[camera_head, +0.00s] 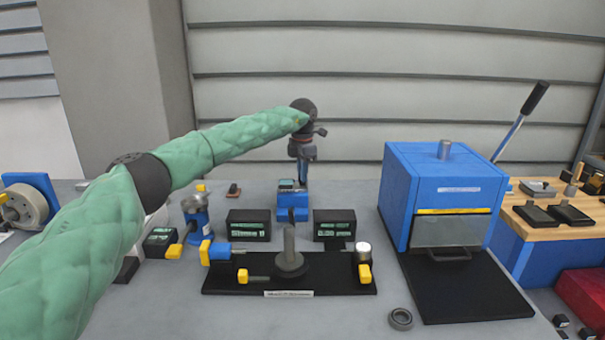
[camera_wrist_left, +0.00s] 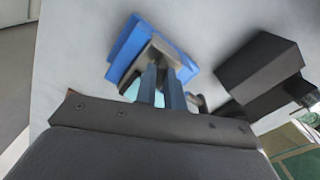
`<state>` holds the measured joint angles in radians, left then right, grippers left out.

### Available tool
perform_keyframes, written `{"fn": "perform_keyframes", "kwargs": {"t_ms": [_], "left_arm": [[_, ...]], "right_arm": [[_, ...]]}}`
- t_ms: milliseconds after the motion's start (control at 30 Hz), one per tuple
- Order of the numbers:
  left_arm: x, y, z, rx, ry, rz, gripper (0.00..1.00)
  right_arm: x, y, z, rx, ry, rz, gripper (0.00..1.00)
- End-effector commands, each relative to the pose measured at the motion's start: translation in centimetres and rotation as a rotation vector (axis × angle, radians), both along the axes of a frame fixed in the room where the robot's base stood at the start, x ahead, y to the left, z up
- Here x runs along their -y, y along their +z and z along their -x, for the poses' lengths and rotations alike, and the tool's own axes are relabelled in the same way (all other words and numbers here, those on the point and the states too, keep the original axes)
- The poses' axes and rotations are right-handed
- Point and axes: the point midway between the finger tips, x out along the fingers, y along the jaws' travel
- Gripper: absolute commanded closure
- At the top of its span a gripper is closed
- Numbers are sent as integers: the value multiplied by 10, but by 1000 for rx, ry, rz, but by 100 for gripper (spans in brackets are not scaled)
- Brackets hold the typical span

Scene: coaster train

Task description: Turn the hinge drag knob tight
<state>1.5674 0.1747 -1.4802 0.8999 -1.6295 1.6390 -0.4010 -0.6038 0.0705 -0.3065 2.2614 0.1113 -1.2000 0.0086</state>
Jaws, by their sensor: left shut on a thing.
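My left gripper (camera_head: 302,179) reaches down behind the black fixture plate, at the right side of a small blue stand (camera_head: 291,208). In the left wrist view the left gripper (camera_wrist_left: 164,72) has its two fingers close together, shut at a grey part on the blue stand (camera_wrist_left: 125,48). That part appears to be the hinge drag knob. The fingers cover most of it, so its shape and how far it is turned are hidden. My right gripper is in neither view.
Dark boxes with green labels stand left (camera_head: 249,233) and right (camera_head: 334,232) of the blue stand. The black plate (camera_head: 220,282) with a grey post lies in front. A blue press-like machine (camera_head: 400,190) stands right. A grey ring (camera_head: 401,319) lies at the front.

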Motion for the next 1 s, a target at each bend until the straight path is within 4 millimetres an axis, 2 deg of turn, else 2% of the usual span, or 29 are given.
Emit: {"fn": "perform_keyframes", "kwargs": {"t_ms": [433, 467, 567, 867, 1000], "left_arm": [[0, 1, 0, 1, -10, 0, 100], [0, 1, 0, 1, -10, 0, 87], [0, 1, 0, 1, -9, 0, 68], [0, 1, 0, 0, -9, 0, 67], [0, 12, 0, 1, -9, 0, 67]], "right_arm": [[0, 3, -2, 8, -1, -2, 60], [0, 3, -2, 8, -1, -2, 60], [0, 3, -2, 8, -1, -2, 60], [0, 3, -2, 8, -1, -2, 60], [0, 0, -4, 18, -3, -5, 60]]}}
